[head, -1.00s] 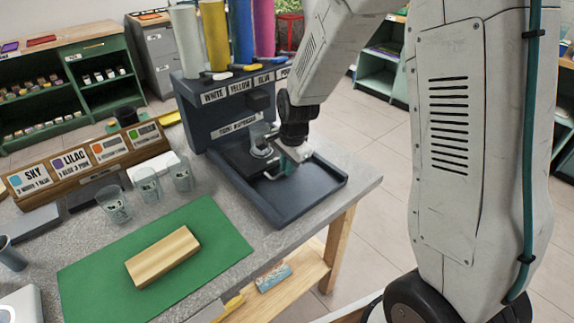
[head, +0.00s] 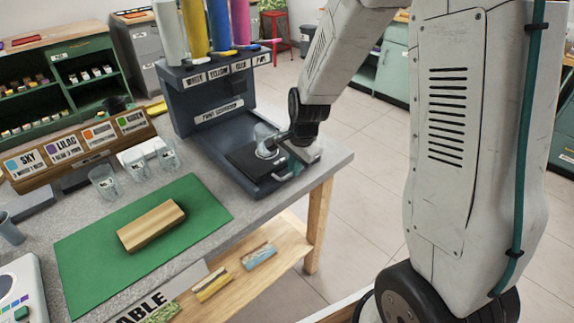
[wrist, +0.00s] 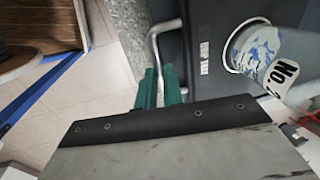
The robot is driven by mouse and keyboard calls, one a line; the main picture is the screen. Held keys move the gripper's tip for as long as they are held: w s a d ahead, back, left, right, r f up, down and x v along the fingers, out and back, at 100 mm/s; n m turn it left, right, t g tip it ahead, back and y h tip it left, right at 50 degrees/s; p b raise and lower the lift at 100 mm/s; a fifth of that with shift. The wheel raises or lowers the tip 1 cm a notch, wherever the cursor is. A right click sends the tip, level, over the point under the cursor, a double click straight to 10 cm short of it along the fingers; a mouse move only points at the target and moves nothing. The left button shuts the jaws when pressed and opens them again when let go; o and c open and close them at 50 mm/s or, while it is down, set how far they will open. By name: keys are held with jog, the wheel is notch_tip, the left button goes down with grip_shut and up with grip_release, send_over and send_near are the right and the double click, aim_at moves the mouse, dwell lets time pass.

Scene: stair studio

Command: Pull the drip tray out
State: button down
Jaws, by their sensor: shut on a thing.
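The drip tray is a dark, flat plate (head: 246,163) lying inside the open dark blue base of the paint dispenser (head: 208,106), close to its front rim. In the wrist view the tray (wrist: 203,85) carries a "DRIP TRAY" label and a bent metal handle (wrist: 152,42). My gripper (wrist: 160,86) has its teal fingers shut on that handle. In the head view the handle (head: 288,176) shows beside my wrist, and my fingertips are mostly hidden. A clear cup (head: 265,139) stands on the tray; the wrist view shows it with blue smears and a number label (wrist: 262,52).
Clear cups (head: 104,182) stand left of the dispenser. A wooden block (head: 151,225) lies on a green mat (head: 75,265). Coloured paint tubes (head: 194,28) stand above the dispenser.

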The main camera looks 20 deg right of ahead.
jog(key=shift+s+d+r, duration=0.1)
jog(key=shift+s+d, duration=0.25)
jog(key=shift+s, duration=0.4)
jog(key=c, duration=1.6)
grip_release()
jog(key=shift+o, duration=0.4)
jog(key=shift+a, duration=0.1)
notch_tip(320, 180, up, 8)
jog(key=s, duration=0.1)
jog(key=shift+s+d+f, duration=0.15)
jog(key=shift+d+f, duration=0.05)
jog(key=shift+d, duration=0.05)
